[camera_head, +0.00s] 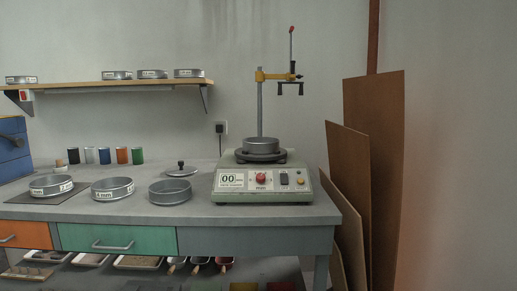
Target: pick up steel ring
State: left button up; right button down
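Several round steel, ring-shaped sieves are in view, and I cannot tell which one is the steel ring. On the bench, a labelled ring (51,186) lies at the left on a dark mat. Another labelled ring (112,189) sits to its right. A plain steel ring (170,192) without a visible label stands nearest the machine. A steel pan (261,145) sits on top of the machine. Neither of my grippers is in view.
A bench machine (262,183) with a tall post (260,108) stands at the right of the bench. A lid (181,170) lies behind the plain ring. Several coloured jars (105,156) stand at the back. A shelf (140,84) holds more rings. Boards (374,150) lean at the right.

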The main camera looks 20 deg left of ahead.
aim_at(182, 188)
jog(key=i+u, duration=0.15)
jog(key=i, duration=0.5)
jog(key=i+l+u, duration=0.1)
jog(key=i, duration=0.5)
